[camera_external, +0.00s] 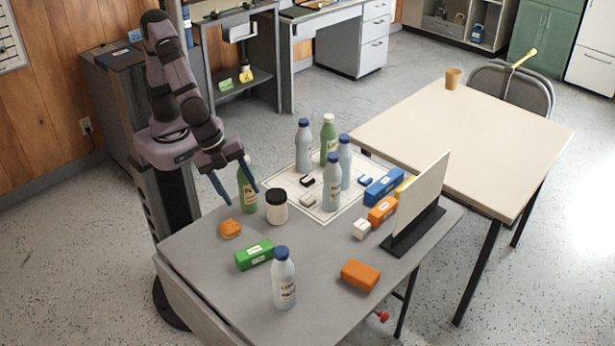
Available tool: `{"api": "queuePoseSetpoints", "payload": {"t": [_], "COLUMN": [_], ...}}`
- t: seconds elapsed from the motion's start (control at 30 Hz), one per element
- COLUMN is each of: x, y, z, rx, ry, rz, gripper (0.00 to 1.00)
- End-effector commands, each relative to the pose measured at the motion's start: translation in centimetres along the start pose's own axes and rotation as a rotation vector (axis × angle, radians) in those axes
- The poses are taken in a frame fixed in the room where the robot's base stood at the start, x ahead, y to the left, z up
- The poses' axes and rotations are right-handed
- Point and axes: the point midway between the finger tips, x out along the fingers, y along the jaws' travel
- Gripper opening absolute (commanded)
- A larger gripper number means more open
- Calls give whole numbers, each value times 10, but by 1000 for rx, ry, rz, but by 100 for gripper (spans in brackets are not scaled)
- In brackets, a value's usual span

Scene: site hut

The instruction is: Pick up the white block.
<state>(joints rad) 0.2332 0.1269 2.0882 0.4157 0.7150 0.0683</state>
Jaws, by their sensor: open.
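The small white block (361,229) lies on the grey table, right of the middle, in front of an orange block (382,211) and left of the upright white panel's dark base. My gripper (235,187) is at the table's left back side, well to the left of the white block and apart from it. Its two blue fingers are spread open and point down. A green bottle (247,192) stands at the fingers, partly covered by one; I cannot tell whether they touch. No block shows between the fingers.
An upright white panel (421,200) stands right of the block. Several bottles stand on a white sheet (325,217) at the back. A dark-lidded jar (277,207), green block (254,255), blue-capped bottle (285,280) and orange block (360,275) stand forward. The table's middle is clear.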

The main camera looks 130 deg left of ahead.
Motion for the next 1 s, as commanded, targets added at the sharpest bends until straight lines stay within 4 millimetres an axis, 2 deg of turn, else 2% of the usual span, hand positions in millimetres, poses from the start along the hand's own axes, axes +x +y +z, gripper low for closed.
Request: {"api": "queuePoseSetpoints", "payload": {"t": [0.03, 0.1, 0.3, 0.5, 0.7, 1.0], "x": [31, 54, 122, 175, 201, 207], "y": [-14, -40, -111, -172, -207, -220], "z": [-5, -12, -33, -49, -58, -61], "rx": [117, 283, 734, 1103, 1318, 1395], "ry": [-46, -106, -320, -577, -774, -857], "rz": [-45, -107, -270, -385, -440, -455], "gripper": [57, 57, 57, 57, 57, 57]}}
